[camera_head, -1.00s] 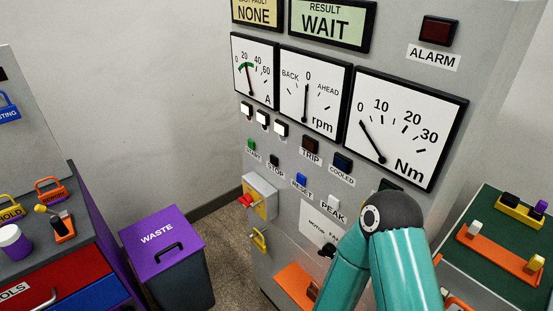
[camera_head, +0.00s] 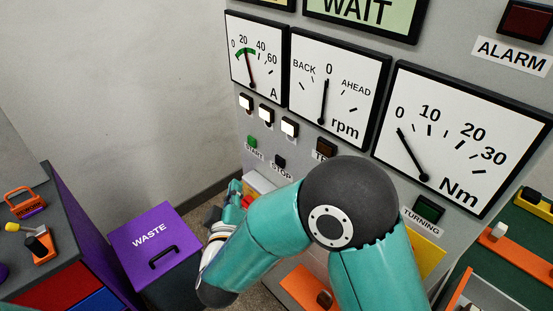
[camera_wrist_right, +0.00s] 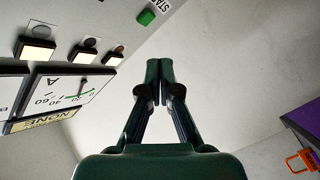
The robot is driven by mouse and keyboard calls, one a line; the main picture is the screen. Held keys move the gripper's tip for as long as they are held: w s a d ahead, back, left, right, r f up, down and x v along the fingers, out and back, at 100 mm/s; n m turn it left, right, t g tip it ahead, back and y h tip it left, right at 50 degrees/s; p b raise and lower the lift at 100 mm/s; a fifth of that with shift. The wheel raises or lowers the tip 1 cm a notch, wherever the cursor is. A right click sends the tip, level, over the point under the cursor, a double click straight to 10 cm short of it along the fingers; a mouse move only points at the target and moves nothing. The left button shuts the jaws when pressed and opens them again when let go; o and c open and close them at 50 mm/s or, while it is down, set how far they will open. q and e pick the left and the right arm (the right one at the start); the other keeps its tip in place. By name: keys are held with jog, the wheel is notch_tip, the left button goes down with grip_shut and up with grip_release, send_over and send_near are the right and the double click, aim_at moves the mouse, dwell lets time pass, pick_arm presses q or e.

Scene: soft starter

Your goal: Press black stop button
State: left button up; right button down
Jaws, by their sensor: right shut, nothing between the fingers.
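The black stop button (camera_head: 280,161) is on the grey panel above its STOP label (camera_head: 281,174), right of and below the green start button (camera_head: 252,141). My right gripper (camera_head: 235,187) is by the panel's left edge, below and left of the stop button and apart from it in the picture. In the right wrist view its fingers (camera_wrist_right: 159,66) are shut and empty. The green start button (camera_wrist_right: 146,17) shows there beyond and left of the fingertips; the stop button does not show. My left gripper is not in view.
Three lit white lamps (camera_head: 268,115) and dial gauges (camera_head: 325,88) sit above the buttons. My right arm covers much of the lower panel. A purple-lidded waste bin (camera_head: 144,221) stands left of it, and a workbench (camera_head: 72,225) is at the far left.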

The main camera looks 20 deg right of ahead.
aim_at(280, 162)
jog(key=w+d, duration=0.3)
jog(key=d, duration=0.6)
dwell(0.5)
jog(key=shift+d, duration=0.2)
dwell(1.2)
jog(key=shift+w+d, duration=0.15)
jog(key=shift+d, duration=0.15)
jog(key=shift+w+d+b, duration=0.15)
jog(key=shift+d+b, duration=0.15)
jog(key=shift+d, duration=0.1)
dwell(0.7)
jog(key=shift+a, duration=0.1)
jog(key=shift+s+a, duration=0.3)
jog(key=shift+a, duration=0.4)
